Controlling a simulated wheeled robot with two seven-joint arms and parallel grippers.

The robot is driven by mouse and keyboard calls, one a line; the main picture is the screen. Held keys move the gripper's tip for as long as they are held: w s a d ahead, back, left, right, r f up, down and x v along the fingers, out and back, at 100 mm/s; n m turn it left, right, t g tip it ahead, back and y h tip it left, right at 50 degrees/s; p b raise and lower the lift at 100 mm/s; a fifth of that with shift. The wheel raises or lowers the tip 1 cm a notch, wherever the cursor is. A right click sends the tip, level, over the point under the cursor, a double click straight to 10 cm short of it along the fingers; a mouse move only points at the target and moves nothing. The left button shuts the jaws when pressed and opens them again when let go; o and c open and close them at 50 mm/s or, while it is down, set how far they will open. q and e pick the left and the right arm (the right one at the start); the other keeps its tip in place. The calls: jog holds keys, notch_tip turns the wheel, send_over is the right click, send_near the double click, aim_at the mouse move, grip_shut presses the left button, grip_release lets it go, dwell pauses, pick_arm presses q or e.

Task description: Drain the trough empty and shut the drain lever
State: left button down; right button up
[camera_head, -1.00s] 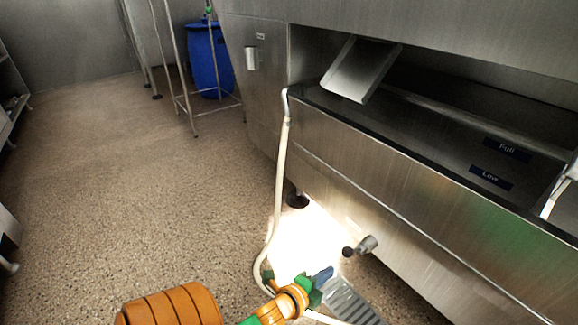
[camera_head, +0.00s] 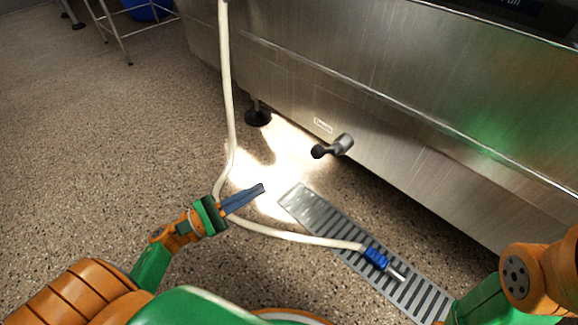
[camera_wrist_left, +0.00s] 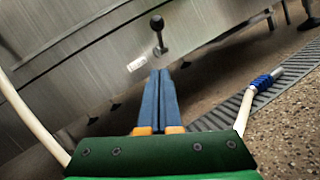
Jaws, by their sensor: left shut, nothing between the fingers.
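The steel trough (camera_head: 400,95) fills the upper right of the head view. Only its outer wall shows; the inside and any water are out of view. The drain lever (camera_head: 333,147), a grey fitting with a black knob, sticks out low on the wall beside a small label. It also shows in the left wrist view (camera_wrist_left: 158,36), ahead of the fingers. My left gripper (camera_head: 261,187) is shut and empty, with its blue fingers apart from the lever, below and left of it in the head view. My right arm shows at the lower right, but its gripper is out of view.
A white hose (camera_head: 228,110) hangs down, passes by my left gripper and ends in a blue nozzle (camera_head: 375,257) over the slotted floor drain (camera_head: 340,235). A black trough foot (camera_head: 257,115) stands left of the lever. Speckled floor (camera_head: 110,150) is clear at left.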

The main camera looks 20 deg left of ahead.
pick_arm(q)
send_near(327, 151)
jog(key=x, duration=0.3)
jog(key=shift+w+r, duration=0.15)
jog(key=shift+r, duration=0.05)
